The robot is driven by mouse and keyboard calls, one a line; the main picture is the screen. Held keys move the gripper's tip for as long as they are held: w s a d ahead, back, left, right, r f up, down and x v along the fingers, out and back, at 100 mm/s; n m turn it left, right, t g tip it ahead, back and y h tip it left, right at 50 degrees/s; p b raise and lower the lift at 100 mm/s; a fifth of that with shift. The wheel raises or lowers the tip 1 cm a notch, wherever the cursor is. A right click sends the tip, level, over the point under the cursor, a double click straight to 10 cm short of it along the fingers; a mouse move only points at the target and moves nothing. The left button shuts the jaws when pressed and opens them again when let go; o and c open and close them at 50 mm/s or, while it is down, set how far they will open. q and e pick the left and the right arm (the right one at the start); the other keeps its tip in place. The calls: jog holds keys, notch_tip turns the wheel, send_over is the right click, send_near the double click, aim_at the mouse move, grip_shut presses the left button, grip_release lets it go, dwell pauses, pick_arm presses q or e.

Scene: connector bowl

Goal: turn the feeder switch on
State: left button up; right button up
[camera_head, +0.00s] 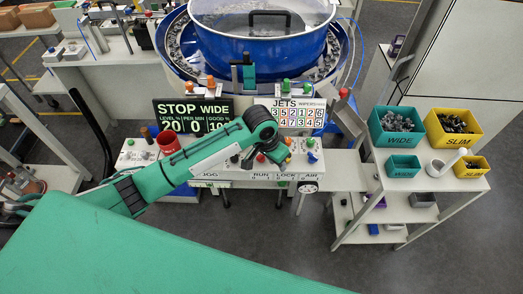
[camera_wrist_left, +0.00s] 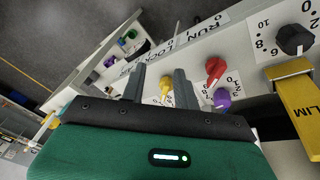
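The feeder's control panel (camera_head: 236,172) stands below the blue bowl (camera_head: 262,40), with RUN, LOCK and AIR labels along its front. In the left wrist view, a red knob (camera_wrist_left: 215,69) sits near the RUN label (camera_wrist_left: 205,36), and a yellow knob (camera_wrist_left: 166,84) is nearer LOCK. Which knob is the feeder switch is not clear. My left gripper (camera_wrist_left: 160,72) is open, its grey fingers apart, with the yellow knob showing between them; contact cannot be told. In the head view my left gripper (camera_head: 275,157) is over the panel, partly hidden by its wrist. My right gripper is out of view.
A purple knob (camera_wrist_left: 222,98), a black dial (camera_wrist_left: 295,39) and a yellow SLIM block (camera_wrist_left: 301,102) are close by. A display (camera_head: 193,115) reads STOP WIDE. A cart (camera_head: 420,184) with bins is at right.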

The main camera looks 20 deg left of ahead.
pick_arm(q)
jog(key=w+a+r+g+y, duration=0.1)
jog(key=w+a+r, duration=0.15)
jog(key=r, duration=0.35)
jog(key=w+a+r+y, duration=0.1)
jog(key=a+r+y, duration=0.15)
jog(key=r, duration=0.25)
jog(key=p, duration=0.4)
send_near(261, 157)
jog(key=shift+h, duration=0.45)
jog(key=f, duration=0.4)
jog(key=w+a+f, duration=0.1)
jog(key=f, duration=0.2)
jog(key=shift+f, duration=0.5)
grip_shut()
